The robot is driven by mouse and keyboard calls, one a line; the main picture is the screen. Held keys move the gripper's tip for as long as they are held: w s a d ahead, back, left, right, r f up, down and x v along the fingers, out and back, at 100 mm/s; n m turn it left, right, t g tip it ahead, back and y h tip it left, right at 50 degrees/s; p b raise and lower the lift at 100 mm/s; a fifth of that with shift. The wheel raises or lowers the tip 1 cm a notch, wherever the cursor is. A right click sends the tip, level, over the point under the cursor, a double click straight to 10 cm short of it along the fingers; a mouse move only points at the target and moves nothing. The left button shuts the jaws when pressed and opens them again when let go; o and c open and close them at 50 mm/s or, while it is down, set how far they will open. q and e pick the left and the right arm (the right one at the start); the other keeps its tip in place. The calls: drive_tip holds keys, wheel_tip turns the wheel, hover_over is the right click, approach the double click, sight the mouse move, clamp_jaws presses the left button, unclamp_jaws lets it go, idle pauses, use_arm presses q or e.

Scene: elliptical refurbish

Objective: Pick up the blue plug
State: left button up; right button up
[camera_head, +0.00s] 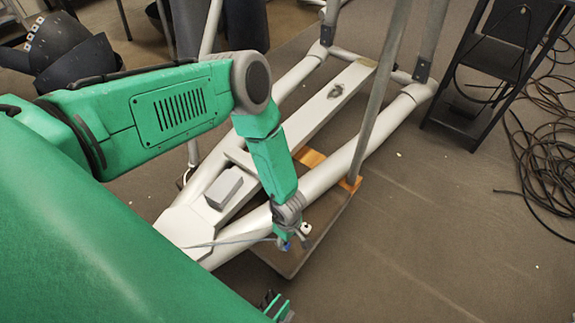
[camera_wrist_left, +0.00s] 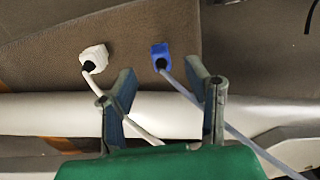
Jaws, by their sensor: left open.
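The blue plug (camera_wrist_left: 160,52) shows in the left wrist view, with a pale cable running from it to the lower right, passing behind the right-hand finger. My left gripper (camera_wrist_left: 160,76) is open and empty. The plug appears between and just beyond its fingertips; I cannot tell the depth gap. In the head view the blue plug (camera_head: 287,246) is a small blue spot at the tip of my left gripper (camera_head: 294,234). A white plug (camera_wrist_left: 93,57) lies left of the blue one, outside the fingers. A green and black part at the bottom edge may be my right gripper (camera_head: 275,305), mostly cut off.
The white tubular frame (camera_head: 333,162) of the elliptical machine runs beneath and beside my left arm. A grey block (camera_head: 224,187) sits on it. A black stand (camera_head: 495,65) and loose black cables (camera_head: 545,125) are at right. The brown floor (camera_head: 455,235) at lower right is clear.

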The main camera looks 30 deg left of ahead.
sight(285, 244)
use_arm(q)
drive_tip(key=shift+a+f, duration=0.3)
drive_tip(key=shift+f, duration=0.45)
wheel_tip(285, 244, down, 5)
drive_tip(key=b, duration=0.3)
drive_tip(key=shift+a+r, duration=0.15)
drive_tip(key=shift+r, duration=0.05)
drive_tip(key=shift+w+f, duration=0.1)
drive_tip(key=shift+f, duration=0.1)
use_arm(e)
wheel_tip(285, 244, down, 4)
drive_tip(key=shift+a+r, duration=0.1)
drive_tip(key=shift+r, duration=0.15)
use_arm(q)
clamp_jaws()
use_arm(e)
drive_tip(key=shift+a+r, duration=0.1)
drive_tip(key=shift+a, duration=0.05)
